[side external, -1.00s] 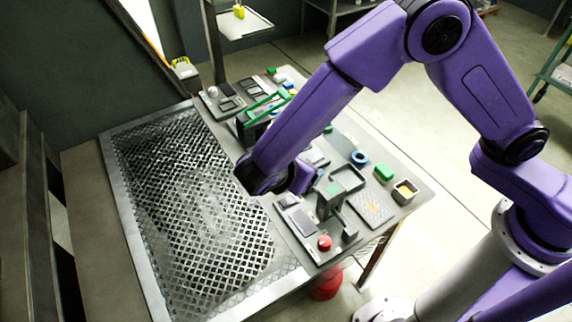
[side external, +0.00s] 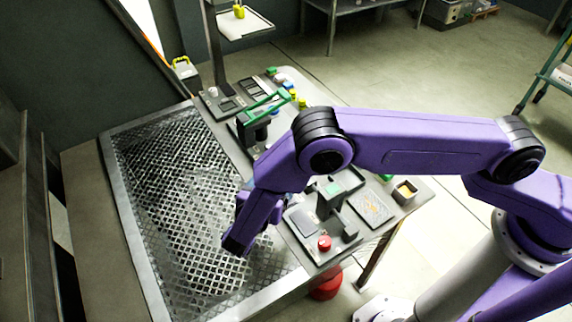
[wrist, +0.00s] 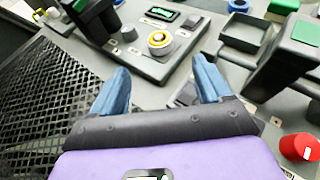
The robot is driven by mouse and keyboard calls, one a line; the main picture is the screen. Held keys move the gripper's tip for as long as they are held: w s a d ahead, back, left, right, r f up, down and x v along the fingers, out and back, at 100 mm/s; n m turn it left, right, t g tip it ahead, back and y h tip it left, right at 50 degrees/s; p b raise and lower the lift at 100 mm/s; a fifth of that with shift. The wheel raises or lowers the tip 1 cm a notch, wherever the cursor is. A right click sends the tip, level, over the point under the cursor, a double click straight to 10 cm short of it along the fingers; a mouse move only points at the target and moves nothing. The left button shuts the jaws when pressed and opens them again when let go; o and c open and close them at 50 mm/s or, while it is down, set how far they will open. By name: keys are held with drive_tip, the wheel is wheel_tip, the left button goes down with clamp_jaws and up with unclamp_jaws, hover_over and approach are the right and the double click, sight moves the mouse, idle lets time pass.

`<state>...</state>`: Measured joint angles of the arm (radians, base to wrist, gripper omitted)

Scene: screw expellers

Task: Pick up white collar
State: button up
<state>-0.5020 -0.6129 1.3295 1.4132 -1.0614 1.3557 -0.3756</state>
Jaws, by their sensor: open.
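A white ring-shaped collar (wrist: 160,48) with a yellow centre sits on a grey panel in the upper middle of the wrist view. I cannot tell whether this ring is a separate loose part. My gripper (wrist: 159,75) shows there with two blue fingers spread wide and nothing between them. The ring lies beyond the fingertips, roughly in line with the gap and apart from both fingers. In the side view I cannot pick out the collar, and my purple arm hides much of the bench and my fingers.
A red knob (wrist: 300,148) is at the lower right of the wrist view, also on the bench in the side view (side external: 324,243). A dark upright fixture with a green top (wrist: 303,32) stands to the right. A black mesh grate (wrist: 45,95) lies left.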

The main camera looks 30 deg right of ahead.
drive_tip(key=x, duration=1.1)
drive_tip(key=shift+w, duration=0.1)
drive_tip(key=c, duration=1.3)
drive_tip(key=shift+r, duration=0.1)
drive_tip(key=shift+r, duration=0.1)
